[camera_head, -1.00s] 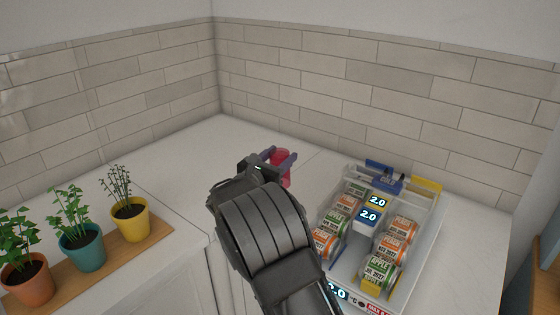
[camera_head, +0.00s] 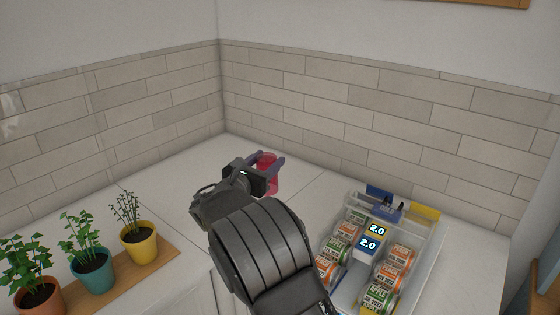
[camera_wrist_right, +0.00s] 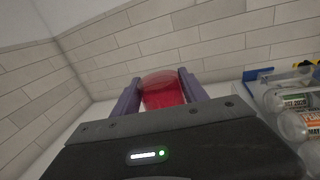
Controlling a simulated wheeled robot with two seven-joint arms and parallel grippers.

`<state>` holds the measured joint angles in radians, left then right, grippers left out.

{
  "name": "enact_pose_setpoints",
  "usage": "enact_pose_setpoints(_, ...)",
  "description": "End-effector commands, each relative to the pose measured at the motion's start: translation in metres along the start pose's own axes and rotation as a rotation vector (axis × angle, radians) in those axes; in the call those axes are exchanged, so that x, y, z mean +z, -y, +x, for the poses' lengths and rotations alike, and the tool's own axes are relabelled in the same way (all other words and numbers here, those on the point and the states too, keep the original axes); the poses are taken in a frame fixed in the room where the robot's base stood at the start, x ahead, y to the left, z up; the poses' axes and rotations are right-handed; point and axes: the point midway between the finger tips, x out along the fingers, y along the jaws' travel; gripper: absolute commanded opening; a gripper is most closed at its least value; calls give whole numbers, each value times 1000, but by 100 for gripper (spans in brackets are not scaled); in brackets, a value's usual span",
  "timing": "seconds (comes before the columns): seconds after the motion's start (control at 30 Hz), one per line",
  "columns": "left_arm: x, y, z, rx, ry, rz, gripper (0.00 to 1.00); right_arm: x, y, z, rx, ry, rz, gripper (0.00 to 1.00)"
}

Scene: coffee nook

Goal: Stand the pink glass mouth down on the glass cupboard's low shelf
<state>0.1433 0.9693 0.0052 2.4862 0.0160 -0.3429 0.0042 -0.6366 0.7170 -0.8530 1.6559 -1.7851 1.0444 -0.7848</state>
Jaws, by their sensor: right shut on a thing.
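The pink glass (camera_head: 267,171) is held between the fingers of my right gripper (camera_head: 268,164), over the counter near the back corner. In the right wrist view the glass (camera_wrist_right: 162,90) shows as a see-through red-pink body between two purple fingers, and the gripper (camera_wrist_right: 160,92) is shut on it. Its lower part is hidden by the gripper body, and I cannot tell which way its mouth points. The glass cupboard and its low shelf are not in view. My left gripper is not in view.
A clear bin of labelled cans (camera_head: 396,254) stands right of my arm. Three potted plants, in orange, teal and yellow pots (camera_head: 139,244), stand on a wooden board (camera_head: 160,258) at left. Tiled walls (camera_head: 330,110) close off the back. The counter (camera_head: 165,175) left of the gripper is clear.

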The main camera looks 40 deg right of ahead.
Motion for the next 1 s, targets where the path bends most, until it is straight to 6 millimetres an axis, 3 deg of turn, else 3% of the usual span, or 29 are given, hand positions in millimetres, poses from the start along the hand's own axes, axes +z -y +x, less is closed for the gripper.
enact_pose_setpoints(0.17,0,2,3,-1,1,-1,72,-43,-29,-52,60,-10,-9,0)
enact_pose_setpoints(0.37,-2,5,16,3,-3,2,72,-125,-47,-136,135,-15,-17,0)
enact_pose_setpoints(0.47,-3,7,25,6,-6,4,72,-174,-41,-186,171,-14,-20,0)
enact_pose_setpoints(0.6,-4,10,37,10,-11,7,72,-230,-11,-243,197,-11,-19,0)
enact_pose_setpoints(0.7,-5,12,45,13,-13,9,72,-255,19,-268,203,-7,-16,0)
enact_pose_setpoints(0.8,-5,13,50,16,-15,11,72,-266,43,-281,202,-4,-9,0)
enact_pose_setpoints(1.0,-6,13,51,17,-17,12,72,-269,60,-287,197,-2,-1,0)
